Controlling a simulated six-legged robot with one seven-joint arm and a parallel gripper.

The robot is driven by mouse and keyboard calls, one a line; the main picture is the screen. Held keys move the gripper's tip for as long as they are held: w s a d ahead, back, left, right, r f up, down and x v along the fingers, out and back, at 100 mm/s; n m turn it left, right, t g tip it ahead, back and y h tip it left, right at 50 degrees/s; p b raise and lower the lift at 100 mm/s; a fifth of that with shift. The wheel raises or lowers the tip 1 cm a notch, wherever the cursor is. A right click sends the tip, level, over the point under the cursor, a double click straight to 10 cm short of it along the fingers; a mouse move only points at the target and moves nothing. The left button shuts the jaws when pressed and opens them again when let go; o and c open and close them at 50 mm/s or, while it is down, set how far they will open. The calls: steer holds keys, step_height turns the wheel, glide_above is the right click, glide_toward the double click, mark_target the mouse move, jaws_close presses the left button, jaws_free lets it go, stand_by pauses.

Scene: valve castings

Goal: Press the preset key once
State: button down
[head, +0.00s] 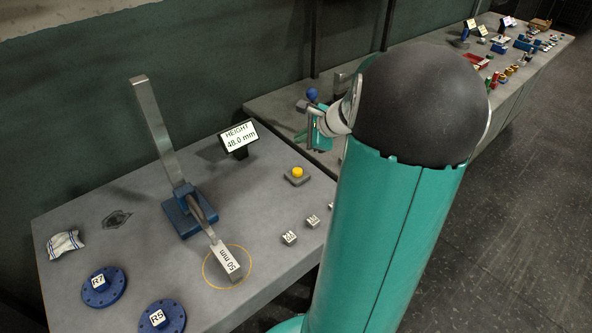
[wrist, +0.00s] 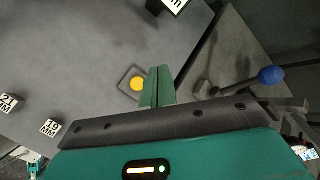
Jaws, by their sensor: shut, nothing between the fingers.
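The preset key appears to be the yellow round button (head: 297,172) on a small grey square base, on the grey table right of the display. It also shows in the wrist view (wrist: 137,84), just left of my fingers. My gripper (wrist: 158,72) is shut and empty, its green fingers together. In the wrist view the fingers overlap the right side of the key's base; I cannot tell whether they touch it. In the head view my arm hides much of the area right of the key. The display (head: 239,137) reads "HEIGHT 48.0 mm".
A blue-based gauge (head: 190,213) has a tall metal bar and a "50 mm" block (head: 229,263) inside a yellow ring. Small labelled blocks (head: 289,237) stand in front of the key. Blue flanges (head: 104,287) and a cloth (head: 65,244) lie left. A blue-knobbed lever (wrist: 270,75) stands right.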

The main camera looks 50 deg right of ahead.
mark_target(301, 172)
steer(key=shift+w+f, duration=0.1)
steer(key=shift+f, duration=4.3)
steer(key=shift+f, duration=0.4)
steer(key=shift+f, duration=0.5)
steer(key=shift+r, duration=0.9)
steer(key=shift+r, duration=0.1)
steer(key=shift+r, duration=2.45)
